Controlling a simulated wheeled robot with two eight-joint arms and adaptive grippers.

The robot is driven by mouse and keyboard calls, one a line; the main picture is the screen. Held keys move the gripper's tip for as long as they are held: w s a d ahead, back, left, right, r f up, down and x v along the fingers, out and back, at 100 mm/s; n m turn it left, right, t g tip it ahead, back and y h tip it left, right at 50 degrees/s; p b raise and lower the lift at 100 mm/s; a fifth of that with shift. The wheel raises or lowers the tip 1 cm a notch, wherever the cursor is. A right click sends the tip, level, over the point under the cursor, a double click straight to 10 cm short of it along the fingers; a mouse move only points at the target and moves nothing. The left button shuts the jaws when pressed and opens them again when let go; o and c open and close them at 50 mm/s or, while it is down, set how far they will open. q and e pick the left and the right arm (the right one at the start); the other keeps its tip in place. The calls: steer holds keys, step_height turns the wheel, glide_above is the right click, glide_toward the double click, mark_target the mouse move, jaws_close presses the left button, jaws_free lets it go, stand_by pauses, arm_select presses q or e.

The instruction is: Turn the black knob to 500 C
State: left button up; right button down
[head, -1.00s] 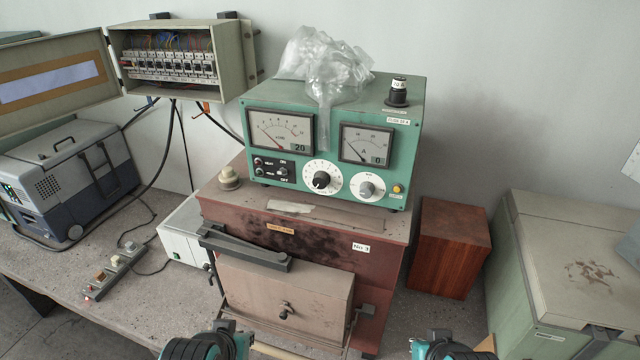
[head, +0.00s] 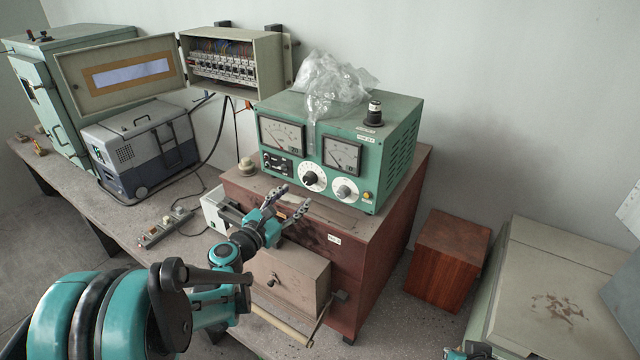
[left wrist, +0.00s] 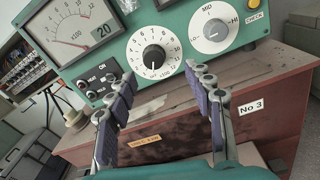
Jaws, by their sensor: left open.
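The black knob (head: 309,179) sits on a round white numbered dial (left wrist: 137,45) on the front of the green control box (head: 400,150). In the left wrist view the knob (left wrist: 155,57) shows beyond and between my fingertips. A pale mark seems to point down on it; the exact number is too small to read. My left gripper (head: 291,199) is open and empty, in front of and a little below the dial, apart from the knob. Its two fingers (left wrist: 160,78) stand left and right of the knob in the wrist view.
A grey knob (left wrist: 215,31) with LO, MID and HI marks is right of the dial. Switches (left wrist: 100,84) are left of it. A plastic bag (head: 330,85) lies on the box, which stands on the brown furnace (head: 385,225). A wooden block (head: 448,258) stands right.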

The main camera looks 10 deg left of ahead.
mark_target(307, 181)
arm_select(q)
steer(key=shift+n, duration=0.5)
steer(key=x, duration=0.2)
steer(key=p+x, duration=0.1)
steer(key=x, duration=0.2)
steer(key=a+x, duration=0.1)
steer(key=x, duration=0.1)
steer(key=shift+w, duration=0.6)
steer(key=c, duration=1.2)
